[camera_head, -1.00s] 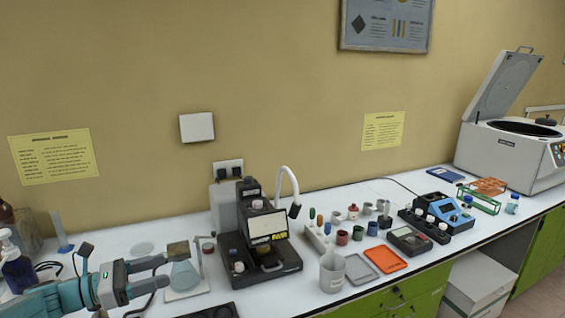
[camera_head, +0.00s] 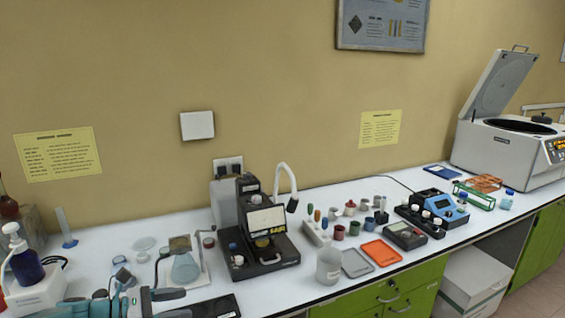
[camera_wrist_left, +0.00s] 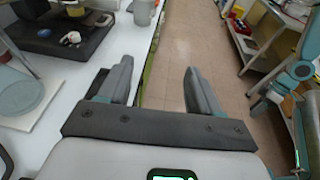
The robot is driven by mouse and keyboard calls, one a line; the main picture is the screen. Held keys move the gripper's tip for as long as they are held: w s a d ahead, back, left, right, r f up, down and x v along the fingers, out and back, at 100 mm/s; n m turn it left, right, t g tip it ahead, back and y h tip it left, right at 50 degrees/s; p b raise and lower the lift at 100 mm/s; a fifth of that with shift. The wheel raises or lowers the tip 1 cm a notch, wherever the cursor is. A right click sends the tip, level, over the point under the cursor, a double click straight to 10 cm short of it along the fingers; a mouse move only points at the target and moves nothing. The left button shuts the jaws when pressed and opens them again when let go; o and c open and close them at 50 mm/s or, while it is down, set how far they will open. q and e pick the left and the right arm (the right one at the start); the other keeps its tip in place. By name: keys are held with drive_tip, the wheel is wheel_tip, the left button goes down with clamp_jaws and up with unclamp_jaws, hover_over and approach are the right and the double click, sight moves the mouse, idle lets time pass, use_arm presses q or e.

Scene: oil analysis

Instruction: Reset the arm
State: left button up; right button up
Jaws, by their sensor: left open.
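My left gripper (camera_head: 188,301) is at the lower left of the head view, low at the front of the bench, in front of the conical flask (camera_head: 185,268) on its white-based stand. Its jaws are apart. In the left wrist view the two dark fingers of the left gripper (camera_wrist_left: 158,72) are spread wide, with only the bench edge and floor showing between them. Nothing is held. A jointed teal arm (camera_wrist_left: 284,86) shows at the right of the wrist view. My right gripper cannot be made out in either view.
A black instrument (camera_head: 266,250) stands right of the flask, with a beaker (camera_head: 329,266), a grey tray (camera_head: 356,263) and an orange tray (camera_head: 381,253) beyond. A white holder with a dark bottle (camera_head: 27,268) is at far left. Open floor (camera_wrist_left: 200,35) lies past the bench edge.

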use_arm(q)
drive_tip(key=s+d+f+m+g+y, duration=0.35)
drive_tip(key=s+f, duration=0.35)
drive_tip(key=f, duration=0.4)
drive_tip(key=s+d+f+m+g+y, duration=0.2)
drive_tip(key=s+d+f+m+y, duration=0.3)
drive_tip(key=f, duration=0.6)
drive_tip(key=s+d+f+m, duration=0.2)
drive_tip(key=s+m, duration=0.4)
drive_tip(key=s, duration=0.3)
drive_tip(key=s+d+f+m+g, duration=0.1)
drive_tip(key=s+f+m, duration=0.4)
drive_tip(key=s, duration=0.5)
drive_tip(key=shift+s+d+f+m+y, duration=0.3)
drive_tip(key=shift+d+m+y, duration=0.2)
drive_tip(key=shift+m, duration=0.45)
